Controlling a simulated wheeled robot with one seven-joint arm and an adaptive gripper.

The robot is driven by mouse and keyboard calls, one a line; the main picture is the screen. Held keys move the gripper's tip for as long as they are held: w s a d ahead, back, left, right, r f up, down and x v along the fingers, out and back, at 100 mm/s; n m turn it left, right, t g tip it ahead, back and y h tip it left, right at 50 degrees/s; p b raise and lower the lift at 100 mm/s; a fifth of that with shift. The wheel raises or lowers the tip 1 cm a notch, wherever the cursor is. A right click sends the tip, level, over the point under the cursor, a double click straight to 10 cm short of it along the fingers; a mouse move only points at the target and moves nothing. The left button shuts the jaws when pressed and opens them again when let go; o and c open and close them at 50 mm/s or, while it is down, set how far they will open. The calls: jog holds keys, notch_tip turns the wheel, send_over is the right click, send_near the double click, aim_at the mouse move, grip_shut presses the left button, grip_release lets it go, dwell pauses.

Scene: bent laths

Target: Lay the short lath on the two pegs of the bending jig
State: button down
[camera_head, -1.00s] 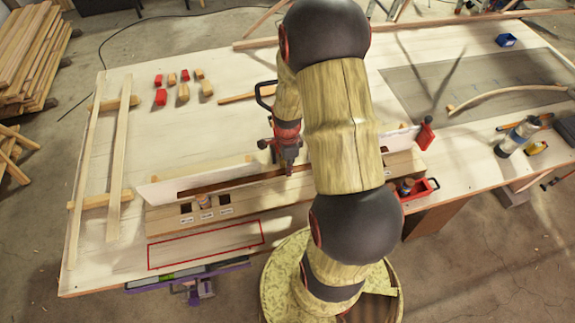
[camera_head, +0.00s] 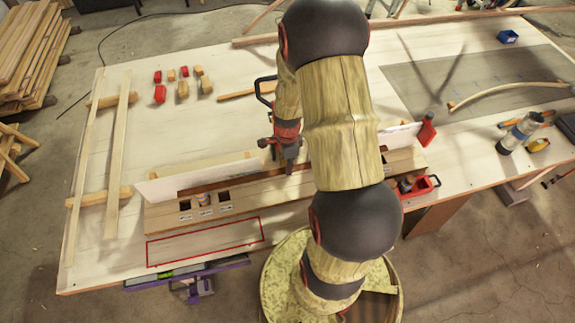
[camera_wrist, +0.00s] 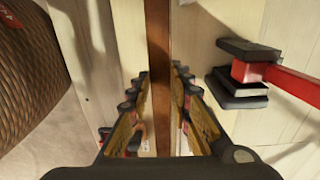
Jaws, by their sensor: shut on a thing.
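My gripper (camera_head: 287,158) points down over the long wooden block at the front of the table, partly hidden by my arm. It is shut on a dark brown lath (camera_head: 232,182). In the wrist view the lath (camera_wrist: 158,60) runs straight between the two fingers (camera_wrist: 160,110). In the head view it runs lengthwise between a white upright board (camera_head: 165,184) and the wooden block (camera_head: 255,198); my arm hides its right part. I cannot tell whether it touches the block. A grey panel (camera_head: 430,100) with a pale bent lath (camera_head: 505,88) lies at the right. I cannot make out two pegs.
The block has square holes, one with a small bottle (camera_head: 203,200). A red outlined area (camera_head: 205,243) lies in front. A red tray (camera_head: 420,186) and red clamp (camera_head: 427,132) are to the right. Small red and wooden blocks (camera_head: 183,88) lie behind; long pale laths (camera_head: 122,150) lie left.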

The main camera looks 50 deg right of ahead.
jog(key=shift+f, duration=0.3)
jog(key=c, duration=1.5)
grip_release()
jog(key=shift+c, duration=0.2)
jog(key=shift+o, duration=0.8)
jog(key=shift+r+p, duration=1.85)
jog(key=shift+r, duration=1.15)
jog(key=shift+r, duration=0.1)
notch_tip(320, 180, up, 7)
jog(key=p, duration=0.4)
